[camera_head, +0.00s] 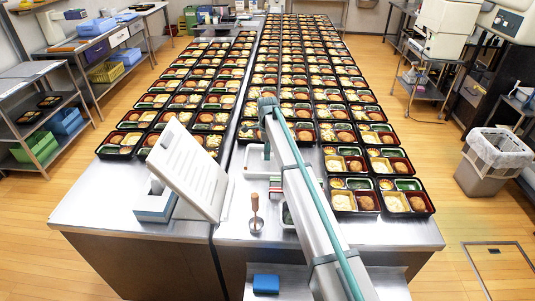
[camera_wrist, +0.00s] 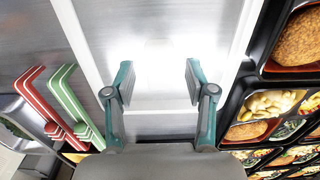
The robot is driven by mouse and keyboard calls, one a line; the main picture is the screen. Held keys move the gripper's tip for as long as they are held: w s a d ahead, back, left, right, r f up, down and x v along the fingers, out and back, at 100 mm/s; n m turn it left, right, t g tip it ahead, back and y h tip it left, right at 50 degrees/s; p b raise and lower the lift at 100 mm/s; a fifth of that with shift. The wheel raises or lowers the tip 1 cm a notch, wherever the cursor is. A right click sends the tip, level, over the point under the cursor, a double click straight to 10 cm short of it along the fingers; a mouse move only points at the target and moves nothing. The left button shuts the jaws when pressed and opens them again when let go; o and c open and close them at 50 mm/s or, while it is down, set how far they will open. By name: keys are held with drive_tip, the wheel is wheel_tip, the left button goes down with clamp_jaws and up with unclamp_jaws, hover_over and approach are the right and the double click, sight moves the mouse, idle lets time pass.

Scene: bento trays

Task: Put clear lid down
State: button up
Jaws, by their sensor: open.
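In the wrist view, a pale rectangular thing with whitish edges, which looks like the clear lid (camera_wrist: 74,28), lies flat below my gripper (camera_wrist: 159,80). Bare metal-grey surface shows within its edges, with a bright glare in the middle. My gripper is open, with its two teal fingers apart and nothing visibly between them. I cannot tell how far the fingertips are above the lid. In the head view a white-edged rectangle (camera_head: 252,151) shows beside my arm on the counter, but my gripper is hidden there.
Black bento trays (camera_wrist: 262,96) with food stand close on the right. Red tongs (camera_wrist: 45,110) and green tongs (camera_wrist: 75,105) lie at the left. In the head view, rows of filled bentos cover the counter; a tilted white board (camera_head: 188,165) and a wooden-handled tool (camera_head: 256,209) stand near its front.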

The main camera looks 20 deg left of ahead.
wheel_tip(320, 180, up, 11)
drive_tip(key=b, duration=0.3)
drive_tip(key=shift+r+b, duration=0.2)
drive_tip(key=shift+b, duration=0.15)
